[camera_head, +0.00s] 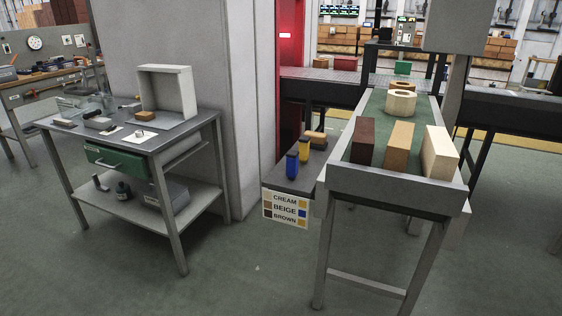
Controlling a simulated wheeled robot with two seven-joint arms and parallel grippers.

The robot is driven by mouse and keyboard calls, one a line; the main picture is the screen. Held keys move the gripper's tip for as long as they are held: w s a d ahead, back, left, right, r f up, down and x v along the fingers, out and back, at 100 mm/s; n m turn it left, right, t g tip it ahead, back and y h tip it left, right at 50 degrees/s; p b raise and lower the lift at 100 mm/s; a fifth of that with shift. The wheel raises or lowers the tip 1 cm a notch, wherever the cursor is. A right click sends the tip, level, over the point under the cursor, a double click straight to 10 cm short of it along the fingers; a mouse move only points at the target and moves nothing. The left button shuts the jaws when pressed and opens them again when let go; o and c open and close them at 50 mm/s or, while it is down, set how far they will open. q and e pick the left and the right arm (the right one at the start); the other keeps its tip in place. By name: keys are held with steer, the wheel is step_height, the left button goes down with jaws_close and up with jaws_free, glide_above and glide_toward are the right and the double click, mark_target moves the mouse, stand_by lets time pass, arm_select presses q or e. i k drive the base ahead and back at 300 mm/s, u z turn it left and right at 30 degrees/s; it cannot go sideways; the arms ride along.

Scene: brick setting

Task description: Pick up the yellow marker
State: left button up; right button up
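The yellow marker (304,150) stands upright on a small grey side shelf (312,176), left of the conveyor table. A blue marker (291,166) stands upright in front of it and slightly to its left. A brown-tan block (316,137) sits just behind and to the right of the yellow marker. Neither of my grippers shows in the head view.
Dark brown, tan and cream bricks (438,152) stand in a row at the conveyor's near end. A sign (285,209) hangs from the shelf front. A grey workbench (190,138) stands left, beside a wall. The floor in front is clear.

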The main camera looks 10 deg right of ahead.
mark_target(304, 142)
steer(key=u, duration=0.4)
steer(key=k, duration=0.85)
steer(key=z, duration=0.75)
steer(key=i, duration=1.7)
steer(key=u, duration=0.6)
